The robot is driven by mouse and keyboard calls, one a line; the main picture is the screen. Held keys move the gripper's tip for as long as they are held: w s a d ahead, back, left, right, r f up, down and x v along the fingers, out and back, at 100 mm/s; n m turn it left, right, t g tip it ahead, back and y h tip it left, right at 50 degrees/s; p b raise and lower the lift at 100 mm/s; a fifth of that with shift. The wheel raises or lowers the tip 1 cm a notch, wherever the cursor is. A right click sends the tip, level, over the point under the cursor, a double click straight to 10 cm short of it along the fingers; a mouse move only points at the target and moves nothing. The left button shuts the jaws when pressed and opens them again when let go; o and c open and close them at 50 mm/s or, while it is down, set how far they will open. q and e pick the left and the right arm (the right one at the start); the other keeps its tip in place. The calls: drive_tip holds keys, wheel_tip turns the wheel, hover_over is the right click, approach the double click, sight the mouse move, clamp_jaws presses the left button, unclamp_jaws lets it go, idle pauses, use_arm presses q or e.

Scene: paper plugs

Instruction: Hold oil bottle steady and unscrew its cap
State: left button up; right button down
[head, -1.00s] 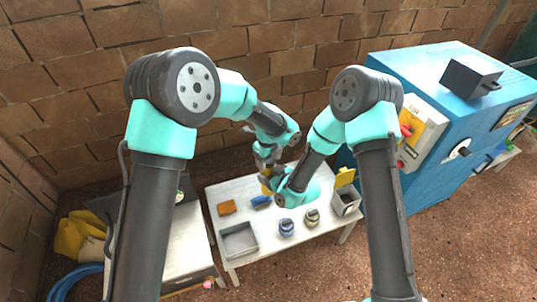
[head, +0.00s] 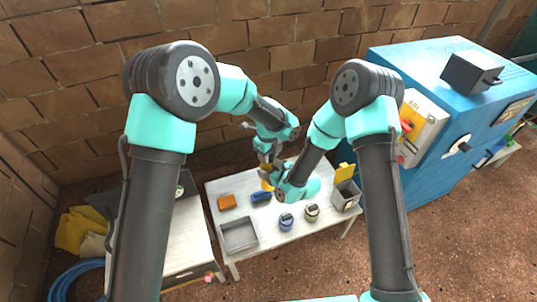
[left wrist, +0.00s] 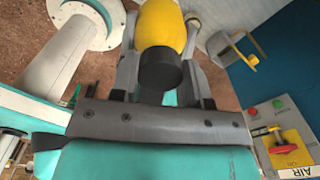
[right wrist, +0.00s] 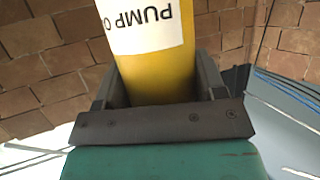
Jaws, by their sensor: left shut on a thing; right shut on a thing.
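The yellow oil bottle (head: 267,184) is off to the middle of the white table in the head view, partly hidden by my grippers. Its black cap (left wrist: 160,75) faces the left wrist camera, with the yellow body behind it. My left gripper (left wrist: 160,55) comes from above, its fingers on both sides of the cap and shut on it. The right wrist view shows the bottle body (right wrist: 155,85) with an upside-down "PUMP O" label. My right gripper (right wrist: 160,85) is shut on that body from the right side. The bottle's lower end is hidden.
On the table (head: 285,245) are a grey tray (head: 238,234), an orange block (head: 227,202), a blue object (head: 261,197) and two small jars (head: 287,222).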

use_arm(q)
drive_tip(key=shift+n, duration=1.3)
drive_tip(key=o, duration=1)
drive_tip(key=shift+r, duration=2.25)
